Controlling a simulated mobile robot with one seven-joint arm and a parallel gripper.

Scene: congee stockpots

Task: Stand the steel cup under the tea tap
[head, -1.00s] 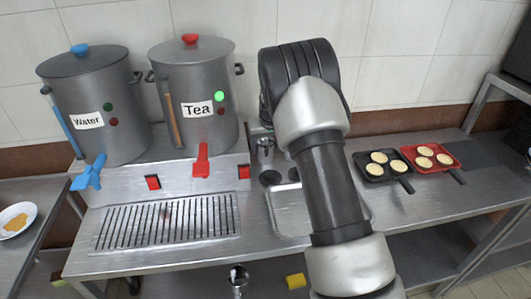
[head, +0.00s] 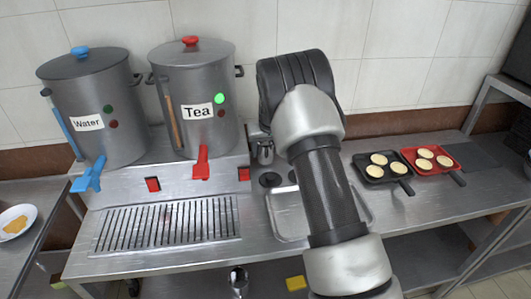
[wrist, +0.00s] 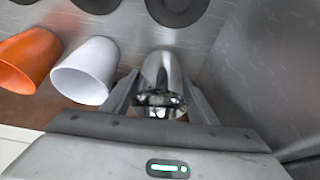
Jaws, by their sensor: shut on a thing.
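In the wrist view a shiny steel cup (wrist: 160,75) is between the two fingers of my gripper (wrist: 160,97), which is shut on it. In the head view my arm hides most of the gripper. A small steel shape beside the arm, seemingly the cup (head: 265,151), stands to the right of the tea pot. The grey tea pot (head: 222,130) carries a "Tea" label and a lit green light. Its red tea tap (head: 201,163) points down over the counter, above the back of the slotted drip grate (head: 168,222). No cup is under that tap.
A white cup (wrist: 88,72) and an orange cup (wrist: 28,58) are left of the steel cup in the wrist view. The water pot (head: 98,125) with its blue tap (head: 89,178) stands left of the tea pot. Black (head: 370,177) and red (head: 424,170) pans are at right.

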